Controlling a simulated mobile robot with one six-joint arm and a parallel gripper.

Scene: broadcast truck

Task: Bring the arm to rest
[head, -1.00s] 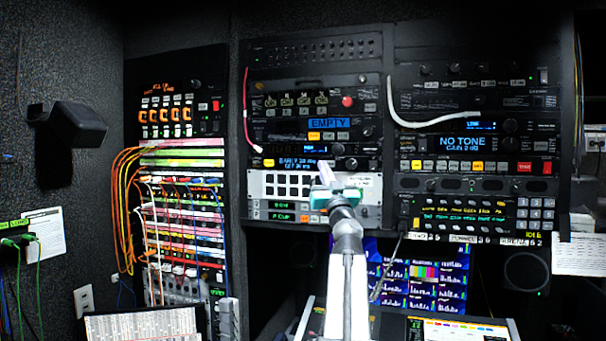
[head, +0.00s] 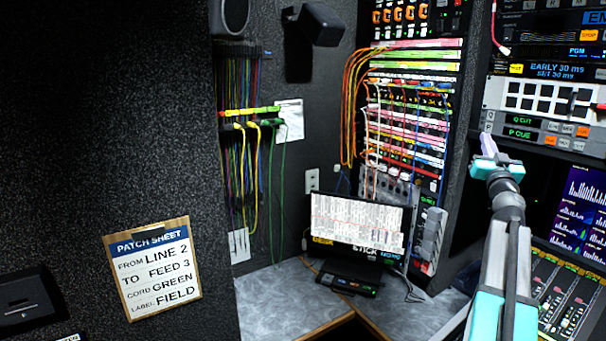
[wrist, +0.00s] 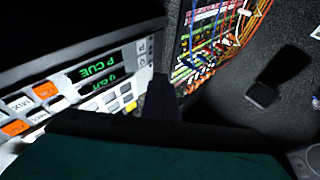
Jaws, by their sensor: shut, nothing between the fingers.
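My gripper (head: 489,149) is at the right of the head view, at the end of my raised arm, and it is shut and empty. Its tip is in the air in front of the rack and touches nothing that I can see. In the wrist view the dark closed fingers (wrist: 161,98) point up between a panel with green P CUE and Q CUE displays and the patch bay.
The P CUE panel (head: 535,134) is right of my gripper. A patch bay (head: 408,125) with orange cords stands behind. A monitor (head: 355,226) is on the grey counter (head: 270,297). A patch sheet (head: 152,268) hangs on the left wall.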

